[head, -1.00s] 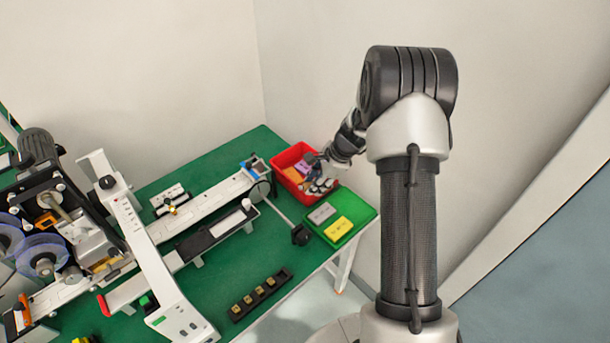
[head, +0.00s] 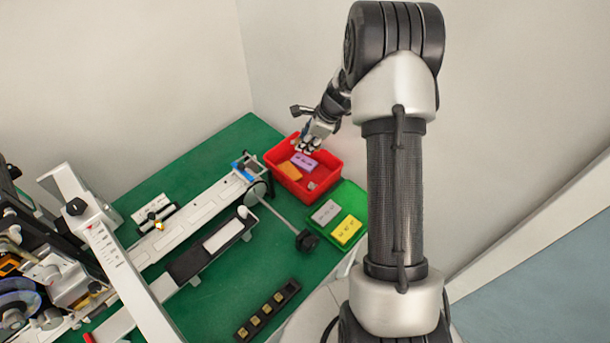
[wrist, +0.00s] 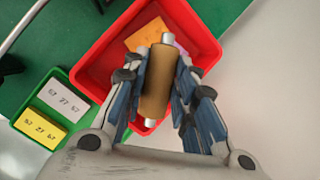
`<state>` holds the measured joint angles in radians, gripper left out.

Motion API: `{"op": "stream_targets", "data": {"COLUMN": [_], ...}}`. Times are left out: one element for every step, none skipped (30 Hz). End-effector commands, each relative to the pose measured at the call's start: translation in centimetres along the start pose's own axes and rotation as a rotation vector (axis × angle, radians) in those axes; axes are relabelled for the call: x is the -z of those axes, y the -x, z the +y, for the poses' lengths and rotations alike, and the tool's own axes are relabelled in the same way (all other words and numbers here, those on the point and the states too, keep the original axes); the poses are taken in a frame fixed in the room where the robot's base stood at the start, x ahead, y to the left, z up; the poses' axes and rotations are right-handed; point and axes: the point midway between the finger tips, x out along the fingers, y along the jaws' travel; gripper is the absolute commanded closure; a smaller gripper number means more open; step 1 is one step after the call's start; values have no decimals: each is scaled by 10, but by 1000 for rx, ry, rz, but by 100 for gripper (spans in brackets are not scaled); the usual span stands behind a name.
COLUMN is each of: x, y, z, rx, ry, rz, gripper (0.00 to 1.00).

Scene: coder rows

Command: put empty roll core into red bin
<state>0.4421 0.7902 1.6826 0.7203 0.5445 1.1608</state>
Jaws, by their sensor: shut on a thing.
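In the wrist view the empty roll core (wrist: 158,82), a brown tube with pale metallic ends, sits between the fingers of my gripper (wrist: 160,80). My gripper is shut on it and holds it over the red bin (wrist: 92,70). In the head view my gripper (head: 308,146) is above the back part of the red bin (head: 277,177); the core cannot be made out there. In the bin lie an orange block (head: 289,171) and a purple block (head: 304,160), both partly hidden by the core in the wrist view.
A green tray (head: 351,205) with a grey-white block (head: 325,212) and a yellow block (head: 345,229) stands beside the red bin. A long machine rail (head: 195,213) runs along the green table (head: 205,160). A black holder (head: 268,312) lies near the front.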

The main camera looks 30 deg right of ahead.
Motion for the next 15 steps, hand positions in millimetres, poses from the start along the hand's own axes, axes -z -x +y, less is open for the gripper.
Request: {"op": "stream_targets", "data": {"x": [4, 6, 7, 8, 9, 10, 11, 11, 11, 11, 11, 11, 11, 11, 10], "y": [-11, -14, -18, -21, -23, -25, -26, -27, -27, -27, -27, -27, -26, -26, -26], "z": [2, 2, 3, 4, 4, 4, 4, 4, 4, 4, 4, 4, 4, 4, 4], "rx": [0, 0, 0, 0, 0, 0, 0, 1, 1, 1, 1, 1, 1, 1, 1], "ry": [0, 0, 1, 1, 1, 1, 1, 1, 1, 1, 1, 1, 1, 1, 1], "rz": [0, 0, 0, 0, 0, 0, 0, 0, 0, 0, 0, 0, 0, 0, 0], "gripper": [98, 98, 98, 98, 98, 98, 98, 98, 98, 98, 98, 98, 98, 98, 98]}}
